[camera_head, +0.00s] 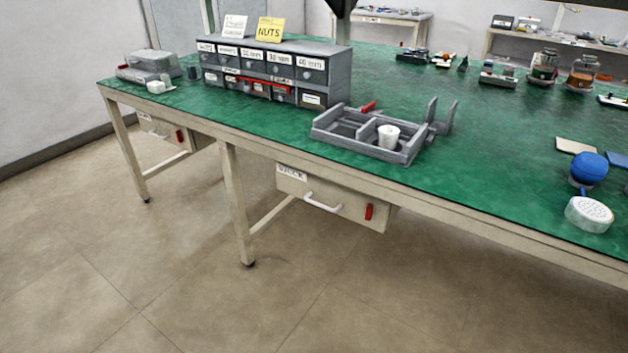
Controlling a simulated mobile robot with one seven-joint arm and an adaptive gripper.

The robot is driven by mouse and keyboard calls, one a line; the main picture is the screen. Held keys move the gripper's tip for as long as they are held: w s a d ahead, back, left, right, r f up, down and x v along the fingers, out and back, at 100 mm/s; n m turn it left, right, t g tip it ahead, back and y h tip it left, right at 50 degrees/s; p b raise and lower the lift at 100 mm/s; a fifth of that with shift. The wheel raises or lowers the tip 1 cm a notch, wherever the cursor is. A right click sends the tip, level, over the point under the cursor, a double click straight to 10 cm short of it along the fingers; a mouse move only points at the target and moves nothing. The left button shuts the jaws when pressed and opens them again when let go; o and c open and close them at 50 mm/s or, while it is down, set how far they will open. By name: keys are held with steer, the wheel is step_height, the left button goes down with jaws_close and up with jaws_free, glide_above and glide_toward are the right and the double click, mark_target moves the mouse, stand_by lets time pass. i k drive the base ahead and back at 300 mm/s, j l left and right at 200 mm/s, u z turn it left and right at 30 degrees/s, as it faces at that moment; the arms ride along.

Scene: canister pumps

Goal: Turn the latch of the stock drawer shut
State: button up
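The stock drawer (340,193) hangs under the front edge of the green-topped bench, with a white label reading STOCK (291,173) at its upper left. Its pale front carries a white bar handle (323,203). The red latch (369,212) is on the front, right of the handle, and stands close to upright. The drawer looks pushed in, but I cannot tell if a small gap is left. My gripper is not recognisable in view. A dark shape (341,8) is cut off at the top edge, and I cannot tell what it is.
A second drawer (158,128) with a red latch (179,136) hangs further left. Bench legs (236,205) stand left of the stock drawer. A grey tray (330,138) with a white cup (388,136) sits above it. The floor (330,310) in front is clear.

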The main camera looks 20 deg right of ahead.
mark_target(370, 207)
steer(key=i+j+z, duration=0.1)
steer(key=z, duration=0.3)
steer(key=i+j+z, duration=0.1)
steer(key=j+z, duration=0.25)
steer(key=i+j+z, duration=0.1)
steer(key=z, duration=0.3)
